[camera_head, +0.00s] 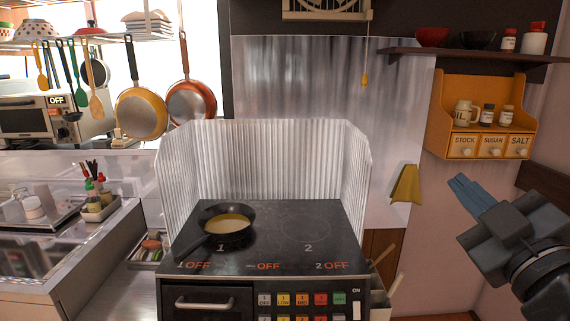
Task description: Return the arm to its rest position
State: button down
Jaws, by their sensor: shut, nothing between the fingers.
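My gripper (466,191) is at the right side of the head view, with its blue fingers shut and nothing between them. It points up and to the left, in front of the pink wall. It is apart from the stove and touches nothing that I can see. My dark grey arm link behind it runs off the lower right of the picture.
A black stove (281,262) with a frying pan (225,221) on its left burner stands in the middle. A corrugated metal screen (270,158) surrounds its back and sides. A yellow cloth (405,184) and an orange spice shelf (483,94) are near my gripper.

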jog(key=s+a+f+m+g+h, duration=0.25)
jog(key=s+f+m, duration=0.45)
jog(key=s+f, duration=0.95)
jog(key=s+f+m+g, duration=0.1)
jog(key=s+f, duration=0.2)
jog(key=s, duration=0.7)
jog(key=s+f+m+g, duration=0.1)
jog(key=s+f, duration=0.3)
jog(key=s, duration=0.7)
jog(key=shift+s+f+m+g+y, duration=0.15)
jog(key=shift+s+m+g+y, duration=0.1)
jog(key=shift+m+g+y, duration=0.25)
